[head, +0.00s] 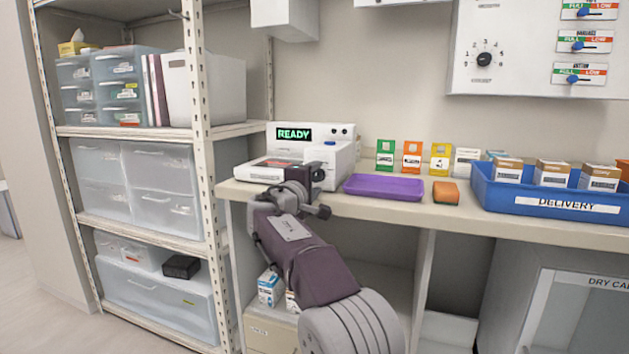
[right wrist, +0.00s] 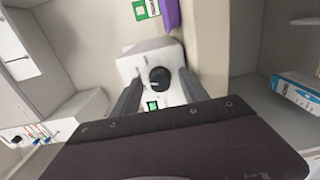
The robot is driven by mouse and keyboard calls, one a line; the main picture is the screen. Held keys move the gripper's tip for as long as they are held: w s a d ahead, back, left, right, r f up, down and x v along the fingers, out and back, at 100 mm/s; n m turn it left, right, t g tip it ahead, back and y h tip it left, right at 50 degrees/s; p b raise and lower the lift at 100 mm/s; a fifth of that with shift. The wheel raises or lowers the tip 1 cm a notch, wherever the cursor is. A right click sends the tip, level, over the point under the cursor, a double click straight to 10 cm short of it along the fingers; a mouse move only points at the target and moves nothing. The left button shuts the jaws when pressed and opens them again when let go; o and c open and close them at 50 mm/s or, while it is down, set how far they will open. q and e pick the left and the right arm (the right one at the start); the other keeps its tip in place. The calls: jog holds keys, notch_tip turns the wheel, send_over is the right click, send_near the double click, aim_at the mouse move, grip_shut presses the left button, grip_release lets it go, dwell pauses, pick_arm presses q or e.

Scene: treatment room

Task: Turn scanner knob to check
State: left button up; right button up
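The scanner (head: 343,150) is a white machine on the counter, with a green READY display (head: 294,134) and a dark slot area at its front. Its round black knob (right wrist: 160,79) shows in the right wrist view on a white face, with a pale mark. My right gripper (head: 312,178) is at the scanner's front right in the head view. In the right wrist view its two fingers are apart, one on each side of the knob, with gaps visible; I cannot tell their depth relative to it. In the head view my gripper hides the knob. My left gripper is out of view.
A purple tray (head: 384,187) and an orange block (head: 446,192) lie right of the scanner. Coloured cards (head: 411,157) stand behind them. A blue DELIVERY bin (head: 484,190) with boxes is farther right. A shelf rack (head: 200,150) stands left. Panel switches hang on the wall.

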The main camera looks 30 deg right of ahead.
jog(key=v, duration=0.9)
